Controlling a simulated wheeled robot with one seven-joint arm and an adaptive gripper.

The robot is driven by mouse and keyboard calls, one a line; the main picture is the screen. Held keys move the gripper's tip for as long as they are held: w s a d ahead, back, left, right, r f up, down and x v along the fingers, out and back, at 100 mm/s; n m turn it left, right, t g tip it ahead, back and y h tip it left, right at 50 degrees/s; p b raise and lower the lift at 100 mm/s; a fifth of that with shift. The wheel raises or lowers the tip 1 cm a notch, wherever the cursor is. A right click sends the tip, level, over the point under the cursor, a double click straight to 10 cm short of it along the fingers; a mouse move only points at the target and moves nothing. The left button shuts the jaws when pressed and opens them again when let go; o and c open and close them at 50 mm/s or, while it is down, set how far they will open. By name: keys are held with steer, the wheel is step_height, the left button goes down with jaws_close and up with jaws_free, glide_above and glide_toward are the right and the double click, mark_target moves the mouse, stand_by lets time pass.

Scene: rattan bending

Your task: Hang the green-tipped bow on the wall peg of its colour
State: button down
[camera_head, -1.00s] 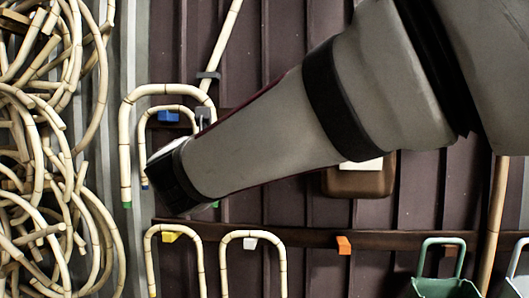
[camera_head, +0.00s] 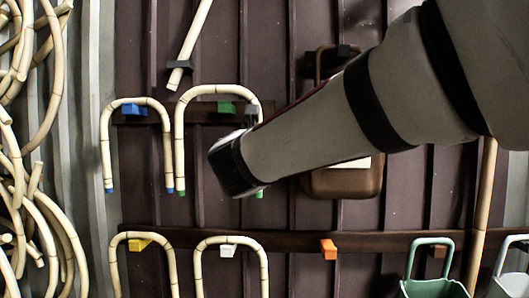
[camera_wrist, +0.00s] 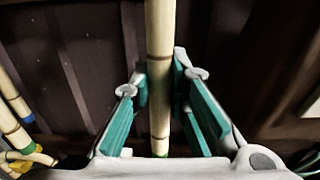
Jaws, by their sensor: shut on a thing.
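The green-tipped bow (camera_head: 180,135) is a pale jointed cane arch, upright with its legs down. Its top is a little above the green peg (camera_head: 226,107), which shows inside the arch with a small gap below the cane. I cannot tell whether the arch is over the peg in depth. In the wrist view the teal-padded fingers of my gripper (camera_wrist: 156,85) stand on both sides of the cane (camera_wrist: 159,40). My wrist hides part of the right leg.
A blue-tipped bow (camera_head: 105,145) hangs on the blue peg (camera_head: 135,109) close to the left. Below, bows hang on the yellow peg (camera_head: 140,245) and white peg (camera_head: 228,251). The orange peg (camera_head: 328,249) is bare. A brown case (camera_head: 345,182) is at right, cane coils (camera_head: 40,200) at left.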

steer(key=w+f+b, duration=0.1)
steer(key=w+b, duration=0.1)
steer(key=w, duration=0.4)
steer(key=shift+w, duration=0.25)
stand_by(0.3)
steer(key=shift+d+f, duration=0.1)
steer(key=shift+f, duration=0.05)
stand_by(0.4)
steer(key=c, duration=1.5)
jaws_free()
steer(key=shift+o, duration=0.2)
steer(key=s+a, duration=0.1)
steer(key=s, duration=1.1)
steer(key=shift+s, duration=0.1)
